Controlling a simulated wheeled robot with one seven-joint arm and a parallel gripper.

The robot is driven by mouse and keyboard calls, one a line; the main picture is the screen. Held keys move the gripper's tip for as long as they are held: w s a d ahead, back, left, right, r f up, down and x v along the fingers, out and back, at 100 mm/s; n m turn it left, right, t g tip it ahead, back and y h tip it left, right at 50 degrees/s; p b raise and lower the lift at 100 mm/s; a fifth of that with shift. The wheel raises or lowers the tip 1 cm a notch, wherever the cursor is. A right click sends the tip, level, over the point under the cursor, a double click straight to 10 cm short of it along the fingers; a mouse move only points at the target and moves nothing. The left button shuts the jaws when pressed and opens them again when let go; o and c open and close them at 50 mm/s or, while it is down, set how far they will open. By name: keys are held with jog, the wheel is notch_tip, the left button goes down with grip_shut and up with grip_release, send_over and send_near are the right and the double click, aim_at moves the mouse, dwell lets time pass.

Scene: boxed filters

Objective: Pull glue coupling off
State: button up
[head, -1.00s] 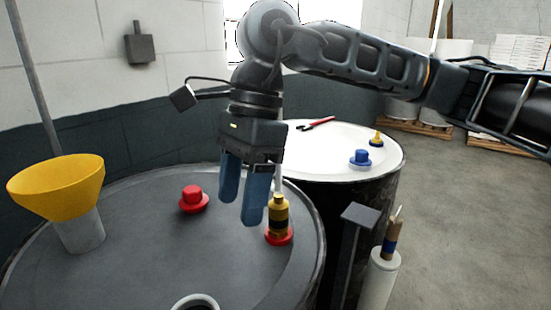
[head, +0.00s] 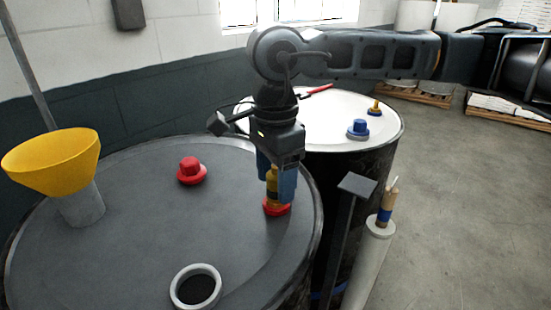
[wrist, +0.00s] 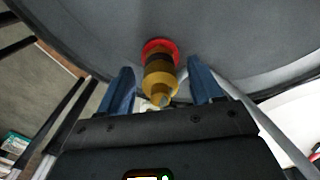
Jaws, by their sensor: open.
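The glue coupling, a brass-yellow fitting with a dark band (head: 271,186), stands upright on a red base (head: 277,208) on the dark drum lid, near its right edge. It also shows in the wrist view (wrist: 160,75), with the red ring (wrist: 158,47) beyond it. My gripper (head: 277,190) is lowered over the coupling, its blue fingers on either side. In the wrist view my gripper (wrist: 160,85) is open, with gaps between both fingers and the coupling. In the head view the fingers hide part of the coupling.
A red cap (head: 191,170), a grey ring opening (head: 195,287) and a yellow funnel (head: 52,160) are on the dark drum (head: 120,240). A white-topped drum (head: 340,125) stands behind with blue fittings (head: 358,129). A grey post (head: 357,186) and a white tube (head: 370,260) stand at right.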

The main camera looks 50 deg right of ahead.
jog(key=shift+f, duration=0.2)
jog(key=shift+c, duration=0.2)
jog(key=c, duration=1.2)
jog(key=shift+o, duration=0.2)
jog(key=shift+r, duration=0.3)
jog(key=shift+r, duration=0.35)
jog(key=shift+r+p, duration=0.9)
jog(key=shift+r, duration=1.1)
jog(key=shift+r, duration=0.3)
